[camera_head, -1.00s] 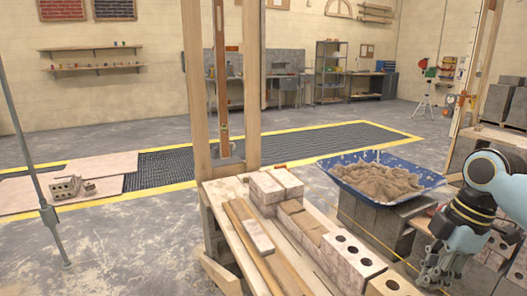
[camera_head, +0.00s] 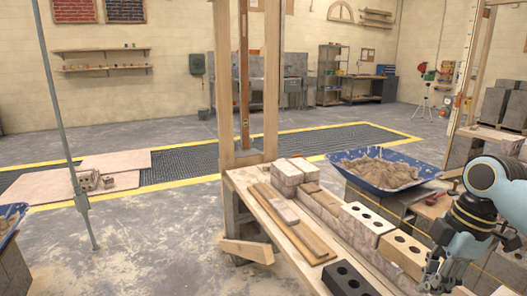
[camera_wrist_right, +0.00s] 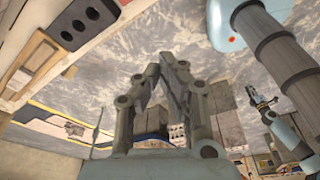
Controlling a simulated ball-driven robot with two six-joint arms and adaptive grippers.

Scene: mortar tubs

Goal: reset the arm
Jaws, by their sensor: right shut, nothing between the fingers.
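My right gripper (camera_head: 430,278) is at the lower right of the head view, beside the near end of the brick wall. Its fingers look closed in the right wrist view (camera_wrist_right: 160,72), with nothing held between them. The upper part of my right arm (camera_head: 490,185) enters from the right edge. In the right wrist view, a small dark gripper (camera_wrist_right: 258,97) on a pale blue link appears to be my left one; it is too small to tell its jaws. No left arm shows in the head view.
A wooden bench (camera_head: 240,182) carries planks (camera_head: 290,228) and bricks, with a cored brick (camera_head: 403,250) near my gripper. A blue mortar tub (camera_head: 345,180) stands on blocks behind. Another tub (camera_head: 8,222) is at the left edge. A wooden post (camera_head: 272,90) rises by the bench; floor left is open.

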